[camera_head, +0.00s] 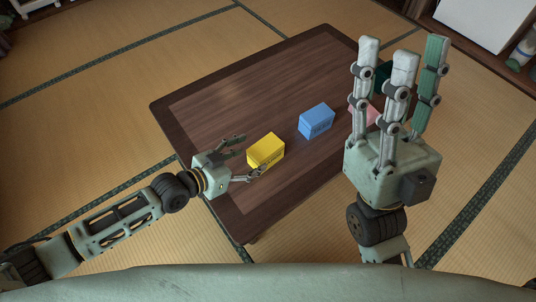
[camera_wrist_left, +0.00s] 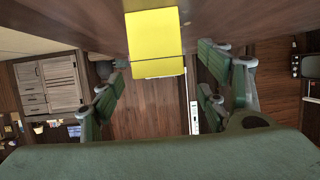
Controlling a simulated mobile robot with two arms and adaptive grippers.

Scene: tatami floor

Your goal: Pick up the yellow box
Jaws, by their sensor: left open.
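The yellow box (camera_head: 266,151) sits on the dark wooden low table (camera_head: 215,95), near its front left part. In the left wrist view the yellow box (camera_wrist_left: 155,42) shows at the top centre, ahead of and between the finger sides. My left gripper (camera_head: 248,156) is open and reaches from the left towards the box, with its fingers close to the box's left side. Whether a finger touches the box I cannot tell. My right gripper (camera_head: 402,50) is raised in front of the table's right part, fingers upright, spread and empty.
A blue box (camera_head: 317,121) stands on the table to the right of the yellow one. A pink item (camera_head: 361,112) is partly hidden behind my right gripper. The table's left and back parts are clear. Tatami floor (camera_head: 110,90) surrounds the table.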

